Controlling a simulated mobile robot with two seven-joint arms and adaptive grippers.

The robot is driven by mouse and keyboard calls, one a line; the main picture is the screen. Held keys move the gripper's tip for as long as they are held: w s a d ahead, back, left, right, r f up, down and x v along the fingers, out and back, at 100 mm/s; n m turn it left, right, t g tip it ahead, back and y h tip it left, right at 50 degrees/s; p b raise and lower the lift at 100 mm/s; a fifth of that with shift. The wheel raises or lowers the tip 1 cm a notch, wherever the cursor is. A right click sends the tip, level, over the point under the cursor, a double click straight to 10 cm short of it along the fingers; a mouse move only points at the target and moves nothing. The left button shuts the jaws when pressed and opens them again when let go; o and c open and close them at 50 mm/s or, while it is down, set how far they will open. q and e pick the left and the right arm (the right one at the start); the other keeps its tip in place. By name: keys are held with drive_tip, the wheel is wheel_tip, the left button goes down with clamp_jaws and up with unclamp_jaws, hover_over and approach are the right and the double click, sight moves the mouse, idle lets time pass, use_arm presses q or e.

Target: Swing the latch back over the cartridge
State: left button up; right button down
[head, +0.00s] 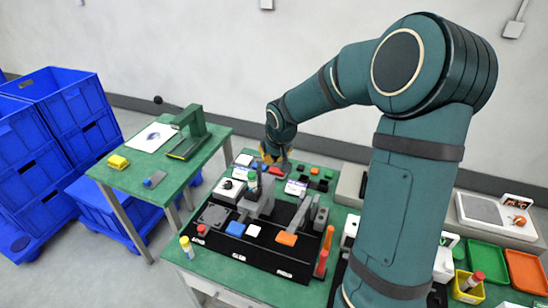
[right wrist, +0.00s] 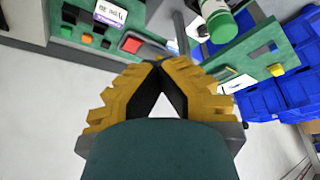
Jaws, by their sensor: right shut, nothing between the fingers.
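My right gripper (head: 271,157) is above the back of the green bench, behind the black rack (head: 245,253). In the right wrist view its yellow fingers (right wrist: 157,66) meet at the tips with nothing between them. A green-capped white cylinder, perhaps the cartridge (right wrist: 221,22), shows at the top of that view, beyond the fingertips. A thin grey bar, perhaps the latch (right wrist: 181,36), stands beside it, apart from the fingers. In the head view a grey fixture (head: 261,203) with a green-topped part stands on the rack; the latch's exact position is too small to tell. My left gripper is not in view.
A side table (head: 112,172) with a green press (head: 190,134) and a yellow block (head: 118,162) stands left. Blue crates (head: 65,110) are stacked beyond it. Green and orange bins (head: 525,270) are at the right.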

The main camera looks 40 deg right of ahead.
sight(257, 162)
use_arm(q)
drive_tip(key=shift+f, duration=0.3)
use_arm(e)
drive_tip(key=shift+w+a, duration=0.1)
drive_tip(key=a+m+g+h+b, duration=0.1)
drive_tip(key=m+b, duration=0.2)
drive_tip(key=a+m+g+h+b, duration=0.1)
drive_tip(key=a+m+b, duration=0.1)
drive_tip(key=m+b, duration=0.2)
drive_tip(key=a+m+g+b, duration=0.1)
drive_tip(key=m+b, duration=0.2)
drive_tip(key=b, duration=0.1)
drive_tip(key=shift+w+a+f+m+h, duration=0.15)
drive_tip(key=shift+w+m+h, duration=0.15)
drive_tip(key=shift+h, duration=0.1)
drive_tip(key=shift+w+a+m+g, duration=0.25)
drive_tip(key=shift+m+g, duration=0.15)
drive_tip(key=shift+m, duration=0.5)
drive_tip(key=c, duration=0.9)
unclamp_jaws()
drive_tip(key=shift+d, duration=0.15)
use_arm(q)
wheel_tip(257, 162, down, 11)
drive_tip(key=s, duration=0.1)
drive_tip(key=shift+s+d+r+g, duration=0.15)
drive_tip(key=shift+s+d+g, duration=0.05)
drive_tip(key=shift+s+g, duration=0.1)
use_arm(e)
drive_tip(key=shift+s, duration=0.1)
drive_tip(key=v, duration=1.2)
